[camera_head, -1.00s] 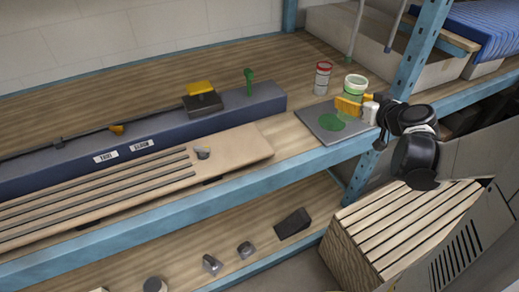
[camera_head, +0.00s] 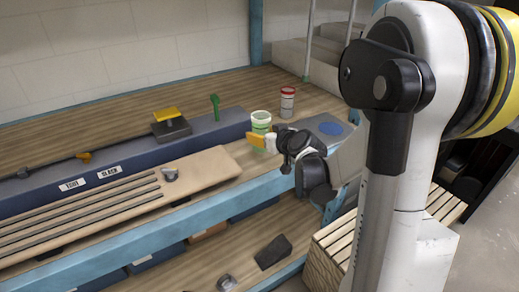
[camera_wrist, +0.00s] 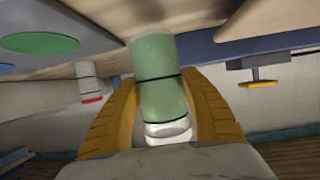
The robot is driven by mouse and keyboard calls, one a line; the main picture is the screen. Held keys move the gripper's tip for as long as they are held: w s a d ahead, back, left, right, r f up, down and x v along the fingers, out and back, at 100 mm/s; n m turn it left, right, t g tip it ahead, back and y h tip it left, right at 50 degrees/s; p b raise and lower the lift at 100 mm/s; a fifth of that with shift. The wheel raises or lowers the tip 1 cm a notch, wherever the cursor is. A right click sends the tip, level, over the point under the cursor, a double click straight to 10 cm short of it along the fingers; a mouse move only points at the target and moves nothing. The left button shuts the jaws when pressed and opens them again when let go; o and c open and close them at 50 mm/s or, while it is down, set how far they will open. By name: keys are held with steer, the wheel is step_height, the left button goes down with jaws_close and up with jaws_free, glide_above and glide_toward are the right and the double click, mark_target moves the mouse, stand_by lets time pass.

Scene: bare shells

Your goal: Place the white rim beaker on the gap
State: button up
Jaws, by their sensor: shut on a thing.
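The white rim beaker (camera_head: 261,117) is green with dark bands and a pale rim. My gripper (camera_head: 256,141) is shut on it, with yellow-orange fingers on both sides. In the wrist view, which is upside down, the beaker (camera_wrist: 158,65) sits between the fingers with its white rim low in the picture. It looks upright, near the end of the navy ledge (camera_head: 130,150), left of a red-rimmed beaker (camera_head: 287,102). I cannot tell if its base touches the shelf. Which spot is the gap is not clear; bare shelf lies around the beaker.
A grey mat (camera_head: 310,124) with a blue disc (camera_head: 330,128) lies to the right; its green disc (camera_wrist: 40,43) shows in the wrist view. A slatted board (camera_head: 200,175) lies in front of the ledge. A yellow-topped block (camera_head: 168,125) and green peg (camera_head: 215,105) stand on the ledge.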

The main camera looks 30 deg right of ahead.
step_height(320, 180, down, 4)
steer(key=shift+w+a+f+b, duration=0.1)
steer(key=shift+w+f+b, duration=0.1)
steer(key=shift+b, duration=0.95)
steer(key=shift+s+r, duration=0.1)
steer(key=shift+r, duration=0.05)
steer(key=o, duration=0.9)
steer(key=shift+f, duration=0.2)
steer(key=o, duration=0.4)
steer(key=shift+r, duration=0.2)
